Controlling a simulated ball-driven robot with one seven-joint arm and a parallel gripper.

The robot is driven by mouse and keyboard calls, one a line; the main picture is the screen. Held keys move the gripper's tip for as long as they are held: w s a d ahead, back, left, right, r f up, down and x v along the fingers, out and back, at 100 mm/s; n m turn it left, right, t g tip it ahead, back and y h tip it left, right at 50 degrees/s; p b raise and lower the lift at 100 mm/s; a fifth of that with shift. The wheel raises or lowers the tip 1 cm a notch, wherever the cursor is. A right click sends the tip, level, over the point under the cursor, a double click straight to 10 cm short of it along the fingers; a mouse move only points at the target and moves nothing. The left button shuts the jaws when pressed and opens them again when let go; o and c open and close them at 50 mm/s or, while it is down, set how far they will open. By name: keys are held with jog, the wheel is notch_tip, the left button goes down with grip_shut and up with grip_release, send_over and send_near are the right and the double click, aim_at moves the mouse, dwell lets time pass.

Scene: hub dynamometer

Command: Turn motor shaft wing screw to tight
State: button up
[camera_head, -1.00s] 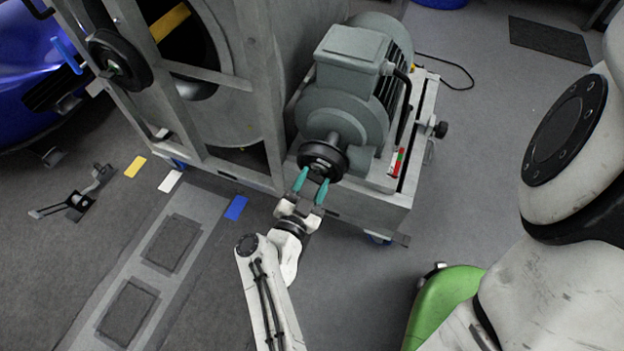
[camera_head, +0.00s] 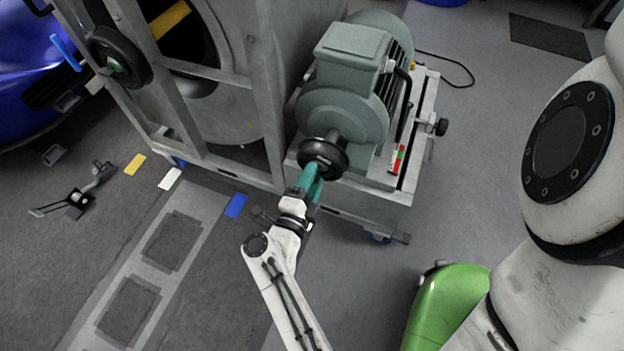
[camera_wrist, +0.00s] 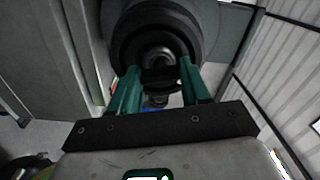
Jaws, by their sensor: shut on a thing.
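The motor (camera_head: 345,90) is a grey-green finned unit on a grey frame. Its shaft ends in a round black hub (camera_head: 323,157), which also shows at the top of the wrist view (camera_wrist: 157,35). My gripper (camera_head: 312,178) is at the front of this hub, with its teal fingers pointing at it. In the wrist view my gripper (camera_wrist: 158,82) has one finger on each side of a small dark part at the hub's centre, likely the wing screw (camera_wrist: 160,76). The fingers are shut on it. The screw's wings and its angle are hard to make out.
A large grey dynamometer frame (camera_head: 260,90) stands just left of the motor. A red, white and green marked strip (camera_head: 397,160) and a side knob (camera_head: 440,127) are at its right. A blue car (camera_head: 40,60) is at far left.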

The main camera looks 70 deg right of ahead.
jog(key=shift+f+m+b, duration=0.15)
jog(key=shift+m+b, duration=4.6)
jog(key=shift+m, duration=5.65)
jog(key=o, duration=1.1)
jog(key=shift+c, duration=0.2)
jog(key=a+p, duration=0.1)
jog(key=a, duration=0.9)
jog(key=shift+s+a+p, duration=0.2)
jog(key=shift+a+p, duration=0.1)
jog(key=shift+a, duration=0.1)
